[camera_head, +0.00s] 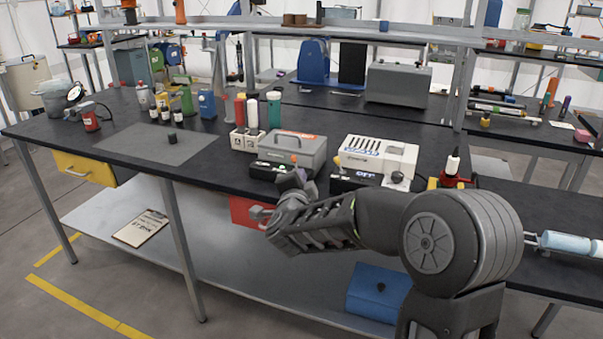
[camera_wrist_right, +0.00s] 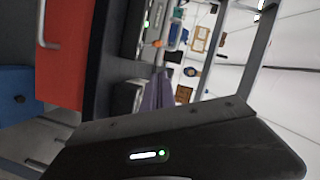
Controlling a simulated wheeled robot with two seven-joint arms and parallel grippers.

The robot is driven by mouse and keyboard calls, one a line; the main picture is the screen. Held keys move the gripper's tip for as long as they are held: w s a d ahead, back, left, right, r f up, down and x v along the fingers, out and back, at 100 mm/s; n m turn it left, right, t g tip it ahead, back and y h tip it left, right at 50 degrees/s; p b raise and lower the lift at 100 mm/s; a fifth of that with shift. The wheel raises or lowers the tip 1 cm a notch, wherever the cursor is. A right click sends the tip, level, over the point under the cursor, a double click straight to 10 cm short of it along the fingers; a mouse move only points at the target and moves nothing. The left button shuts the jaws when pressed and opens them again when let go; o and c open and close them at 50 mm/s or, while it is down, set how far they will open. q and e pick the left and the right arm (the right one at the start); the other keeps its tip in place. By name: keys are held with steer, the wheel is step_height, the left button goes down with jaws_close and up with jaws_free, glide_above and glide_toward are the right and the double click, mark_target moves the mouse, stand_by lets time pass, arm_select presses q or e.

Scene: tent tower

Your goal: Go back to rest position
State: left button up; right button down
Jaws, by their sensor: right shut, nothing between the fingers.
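My right arm comes in from the lower right of the head view. Its gripper (camera_head: 297,176) is at the front edge of the black workbench (camera_head: 215,180), in front of a grey case with a handle (camera_head: 295,146). In the right wrist view the gripper's fingers (camera_wrist_right: 158,92) are together, with nothing held between them. A red drawer (camera_head: 243,211) under the bench top is just left of and behind my right forearm. It also shows in the right wrist view (camera_wrist_right: 65,50). My left gripper is not in view.
A white slotted device (camera_head: 378,155) stands right of the grey case. Bottles and tools stand along the bench, with a grey mat (camera_head: 160,148) at left. A yellow drawer (camera_head: 82,168) hangs at far left. A blue box (camera_head: 378,292) is low at right. Floor is free in front at left.

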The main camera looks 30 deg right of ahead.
steer(key=shift+s+a, duration=0.2)
steer(key=shift+s, duration=0.1)
stand_by(0.4)
steer(key=s+a+f+n+g+y+p, duration=0.1)
steer(key=s+a+f+n+g+y, duration=0.15)
steer(key=a+f+n+y, duration=1.35)
steer(key=s+a+f+n+g+p, duration=0.1)
steer(key=s+a+f+g, duration=0.2)
steer(key=s+a+f, duration=0.3)
steer(key=s+a+f+n+g+h+p, duration=0.1)
steer(key=s+a+f+g, duration=0.2)
steer(key=s+a+f, duration=0.4)
steer(key=s+a+f+n+g+p, duration=0.1)
steer(key=s+a+f+g, duration=0.3)
steer(key=s+f, duration=0.9)
steer(key=s+a, duration=0.2)
steer(key=s, duration=0.3)
steer(key=shift+a+h+p, duration=0.2)
steer(key=shift+h+p, duration=0.1)
steer(key=shift+h, duration=0.1)
